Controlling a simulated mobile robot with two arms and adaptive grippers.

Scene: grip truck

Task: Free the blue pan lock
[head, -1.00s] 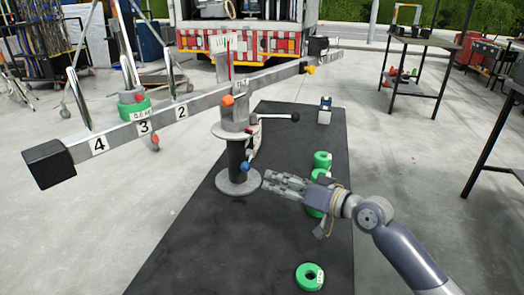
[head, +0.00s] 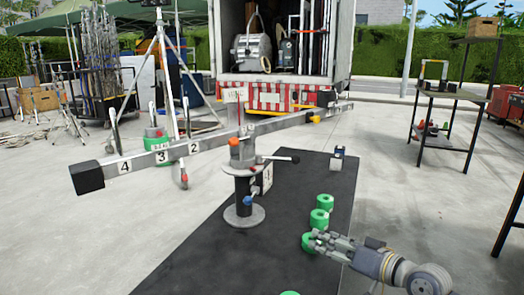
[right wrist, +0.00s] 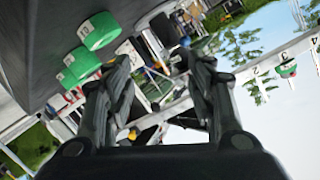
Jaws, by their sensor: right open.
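A blue knob (head: 248,201), which looks like the pan lock, sticks out low on the dark column of a grey pedestal (head: 244,218). The pedestal carries a long balance beam (head: 212,149) with number labels and an orange knob (head: 234,142) on top. My right gripper (head: 312,238) is to the right of the blue knob and lower in the picture, clear of the pedestal. Its fingers overlap a green weight in the head view. In the right wrist view the two fingers (right wrist: 160,72) are apart with nothing held. My left gripper is not in view.
Green ring weights (head: 319,217) lie on the black mat (head: 190,265) right of the pedestal, close to my right gripper. A black-tipped lever (head: 294,159) sticks out right from the pedestal head. A red-tipped hanger (head: 184,180) hangs below the beam. Metal shelving stands far right.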

